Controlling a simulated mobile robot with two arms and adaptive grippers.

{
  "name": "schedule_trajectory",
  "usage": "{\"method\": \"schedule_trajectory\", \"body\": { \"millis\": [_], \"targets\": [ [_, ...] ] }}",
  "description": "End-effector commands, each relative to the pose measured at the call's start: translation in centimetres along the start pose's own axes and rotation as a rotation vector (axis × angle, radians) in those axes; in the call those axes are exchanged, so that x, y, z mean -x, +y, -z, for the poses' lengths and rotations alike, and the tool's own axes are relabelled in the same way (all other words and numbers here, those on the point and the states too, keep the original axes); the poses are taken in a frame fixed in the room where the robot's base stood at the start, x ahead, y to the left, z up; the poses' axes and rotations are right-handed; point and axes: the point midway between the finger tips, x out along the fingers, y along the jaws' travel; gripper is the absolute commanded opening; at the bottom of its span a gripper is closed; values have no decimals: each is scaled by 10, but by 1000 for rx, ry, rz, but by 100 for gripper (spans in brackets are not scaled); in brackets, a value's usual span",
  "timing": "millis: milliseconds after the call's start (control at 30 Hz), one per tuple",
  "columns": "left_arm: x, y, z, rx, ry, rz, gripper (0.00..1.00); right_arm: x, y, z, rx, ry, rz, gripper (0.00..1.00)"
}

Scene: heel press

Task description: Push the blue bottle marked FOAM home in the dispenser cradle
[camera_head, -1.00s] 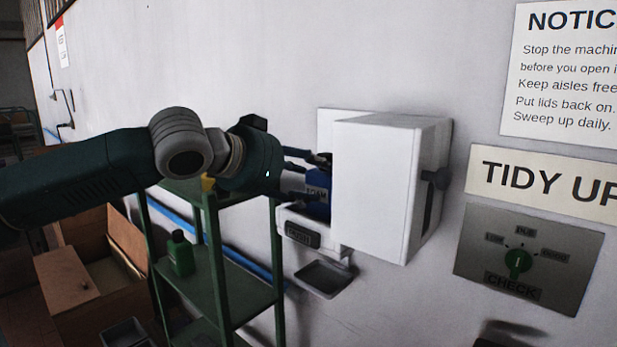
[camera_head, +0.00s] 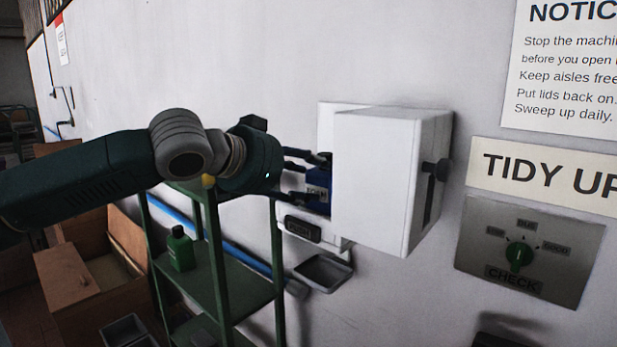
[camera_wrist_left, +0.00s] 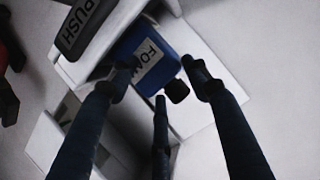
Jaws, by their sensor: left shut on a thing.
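The blue bottle (camera_head: 318,186) with a FOAM label and dark cap sits upright in the open left part of the white dispenser (camera_head: 378,185) on the wall. The white cover stands to its right and hides part of it. My left gripper (camera_head: 312,176) is shut on the bottle from the left. In the left wrist view, the dark fingers (camera_wrist_left: 160,85) reach around the blue bottle (camera_wrist_left: 170,58), near its cap. I cannot tell whether the bottle is fully seated. A dark PUSH bar (camera_head: 303,230) is on the dispenser's lower front. My right gripper is not in view.
A small grey drip tray (camera_head: 323,270) is below the dispenser. A CHECK dial panel (camera_head: 528,252) is on the wall at right.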

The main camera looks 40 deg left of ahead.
Motion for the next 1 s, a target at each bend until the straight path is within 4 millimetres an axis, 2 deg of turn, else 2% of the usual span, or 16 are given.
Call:
{"method": "schedule_trajectory", "body": {
  "millis": [333, 367, 467, 667, 800, 1000],
  "targets": [
    [-2, 2, -4, 3, -9, -5, 7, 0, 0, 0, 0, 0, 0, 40],
    [-2, 2, -5, 3, -10, -5, 50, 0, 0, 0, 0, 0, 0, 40],
    [-2, 2, -5, 3, -9, -5, 70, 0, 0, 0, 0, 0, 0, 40],
    [-1, 2, -3, 2, -7, -4, 70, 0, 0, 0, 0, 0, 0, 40],
    [-2, 2, -5, 2, -10, -4, 89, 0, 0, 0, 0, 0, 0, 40],
    [-1, 2, -4, 2, -9, -3, 89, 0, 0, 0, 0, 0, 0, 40]
  ]
}}
